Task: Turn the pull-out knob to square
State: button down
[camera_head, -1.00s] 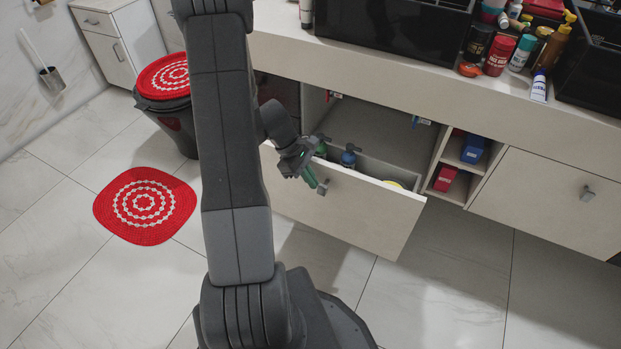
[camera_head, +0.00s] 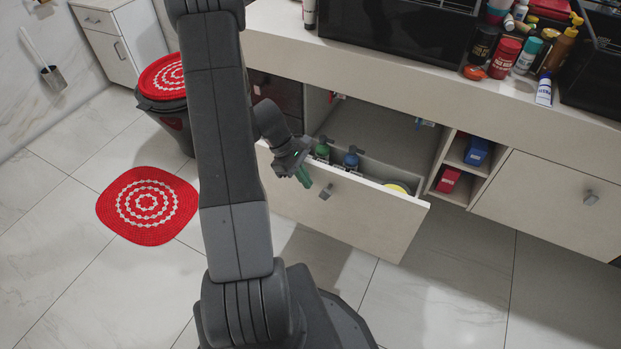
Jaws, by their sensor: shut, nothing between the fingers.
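The pull-out drawer (camera_head: 372,222) under the counter stands open. Its small grey square knob (camera_head: 326,192) sits on the front panel near the top edge and looks turned at an angle to the panel edges. My gripper (camera_head: 305,178), with green fingers, is shut and empty just up and left of the knob, in front of the drawer's front panel. It looks apart from the knob.
Green and blue bottles (camera_head: 350,159) and a yellow item (camera_head: 398,188) stand in the drawer. A closed drawer (camera_head: 545,205) is at right, past an open cubby. A lidded bin (camera_head: 165,120) and a red mat (camera_head: 147,205) are at left. Floor in front is free.

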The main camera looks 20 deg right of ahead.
jog(key=w+a+r+t+y+b, duration=0.1)
jog(key=w+a+r+b, duration=0.15)
jog(key=r, duration=0.25)
jog(key=w+a+r+b, duration=0.1)
jog(key=r+b, duration=0.2)
jog(key=r, duration=0.3)
jog(key=s+d+r+b+x, duration=0.1)
jog(key=b+x, duration=0.4)
jog(key=x, duration=0.8)
jog(key=shift+s+d, duration=0.35)
jog(key=shift+s, duration=0.05)
